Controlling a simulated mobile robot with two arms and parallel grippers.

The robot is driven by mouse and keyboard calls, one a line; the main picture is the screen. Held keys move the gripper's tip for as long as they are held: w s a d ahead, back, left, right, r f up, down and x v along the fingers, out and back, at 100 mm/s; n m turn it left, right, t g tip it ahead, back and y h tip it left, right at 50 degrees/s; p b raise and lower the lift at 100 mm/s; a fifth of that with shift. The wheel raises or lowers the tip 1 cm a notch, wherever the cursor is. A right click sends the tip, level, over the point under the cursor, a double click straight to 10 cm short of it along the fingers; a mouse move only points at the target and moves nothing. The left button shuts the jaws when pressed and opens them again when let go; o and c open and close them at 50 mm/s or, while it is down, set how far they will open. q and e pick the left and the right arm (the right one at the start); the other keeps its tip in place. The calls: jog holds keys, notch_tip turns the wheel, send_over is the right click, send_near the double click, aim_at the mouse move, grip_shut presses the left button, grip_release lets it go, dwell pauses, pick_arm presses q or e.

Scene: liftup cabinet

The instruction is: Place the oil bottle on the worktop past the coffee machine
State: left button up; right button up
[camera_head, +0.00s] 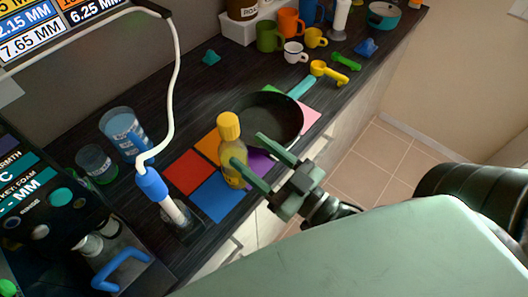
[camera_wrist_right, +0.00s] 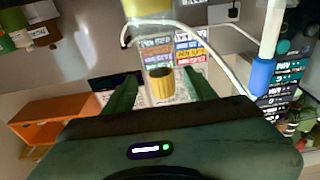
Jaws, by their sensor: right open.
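The oil bottle (camera_head: 233,165), yellow with a yellow cap, stands upright on the coloured squares on the dark worktop (camera_head: 205,95) in the head view. My right gripper (camera_head: 245,148) is open right beside it, one finger overlapping the bottle's side in the picture. In the right wrist view the yellow cap (camera_wrist_right: 161,88) shows between the two spread fingers (camera_wrist_right: 159,76); contact cannot be made out. The coffee machine (camera_head: 60,215) is at the lower left of the head view, partly cut off. My left gripper is not in view.
A black pan (camera_head: 268,118) with a teal handle lies just beyond the bottle. A white hose (camera_head: 176,75) with a blue collar stands between bottle and coffee machine. Mugs (camera_head: 270,36) and a yellow scoop (camera_head: 328,72) are farther back.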

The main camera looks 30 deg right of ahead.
jog(key=shift+v, duration=1.25)
